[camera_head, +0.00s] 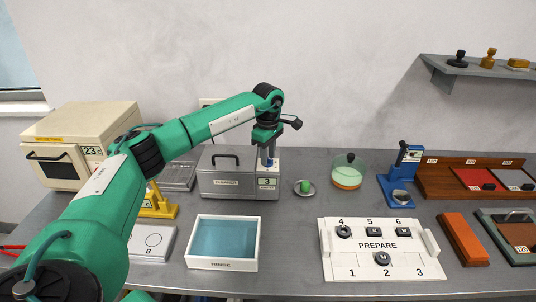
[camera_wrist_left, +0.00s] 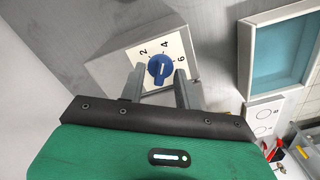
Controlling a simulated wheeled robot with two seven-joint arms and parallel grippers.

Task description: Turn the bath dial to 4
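The bath is a grey metal box labelled CLEANER (camera_head: 225,184), with a lidded top and a small panel reading 3 (camera_head: 267,183) on its front right. The blue bath dial (camera_wrist_left: 160,69) sits on a white plate marked 2, 4 and 6 in the left wrist view. The exact pointer direction is hard to read. My left gripper (camera_head: 268,158) points down over the box's right end. In the left wrist view its two fingers (camera_wrist_left: 160,75) are apart, one on each side of the dial; contact with it is unclear. My right gripper is out of view.
A white tray with a blue inside (camera_head: 223,264) stands in front of the box. A white PREPARE board (camera_head: 378,258) lies at front right.

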